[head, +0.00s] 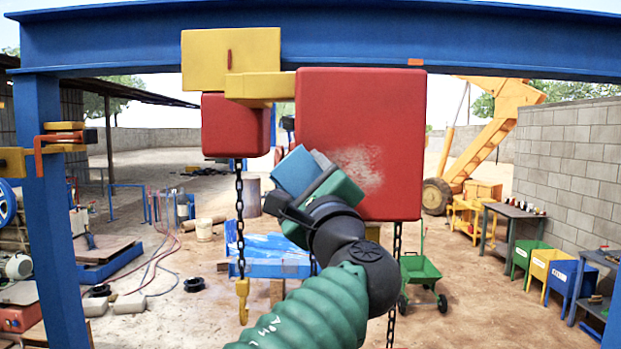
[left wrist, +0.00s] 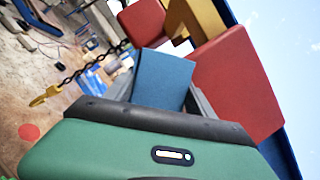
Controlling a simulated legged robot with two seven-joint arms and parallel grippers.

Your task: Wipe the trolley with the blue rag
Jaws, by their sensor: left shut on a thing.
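The trolley hangs under the blue beam: a large red box (head: 345,110), a smaller red box (head: 232,127) and yellow plates (head: 231,62). The large red box has a pale dusty smear (head: 359,168) on its lower face. My left gripper (head: 312,186) is shut on the blue rag (head: 293,172), which looks like a stiff block. The rag is in front of the large box's lower left part; whether it touches is unclear. In the left wrist view the rag (left wrist: 162,80) stands between the fingers, with the large red box (left wrist: 240,75) to its right. My right gripper is not in view.
The blue beam (head: 330,42) crosses the top, with a blue post (head: 50,200) at left. Chains hang below the trolley, one with a yellow hook (head: 242,298). A green cart (head: 421,272) and workbenches stand on the ground beyond. The space right of the trolley is open.

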